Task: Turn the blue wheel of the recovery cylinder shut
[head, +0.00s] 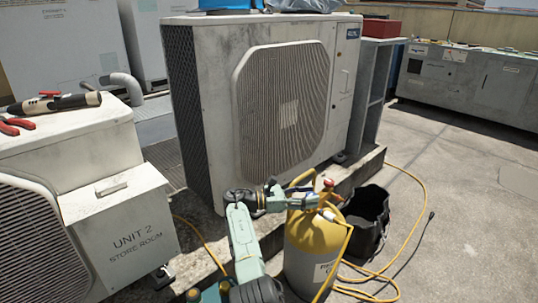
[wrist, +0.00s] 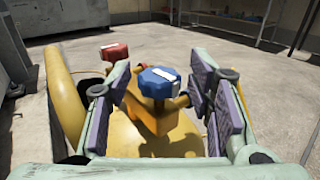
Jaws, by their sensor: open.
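The blue wheel (wrist: 159,84), with a white mark on top, sits upright on that valve. A red wheel (wrist: 115,51) is behind it to the left. My gripper (wrist: 160,72) is open, with one finger on each side of the blue wheel and gaps visible on both sides. In the head view my gripper (head: 310,201) reaches over the cylinder top, and I cannot make out the blue wheel there.
A yellow guard tube (wrist: 62,95) rises left of my fingers. A black bucket (head: 368,215) stands right of the cylinder. Yellow hoses (head: 420,190) loop over the roof. The condenser (head: 210,110) stands behind, and the unit 2 box (head: 125,235) is at left. Open roof lies right.

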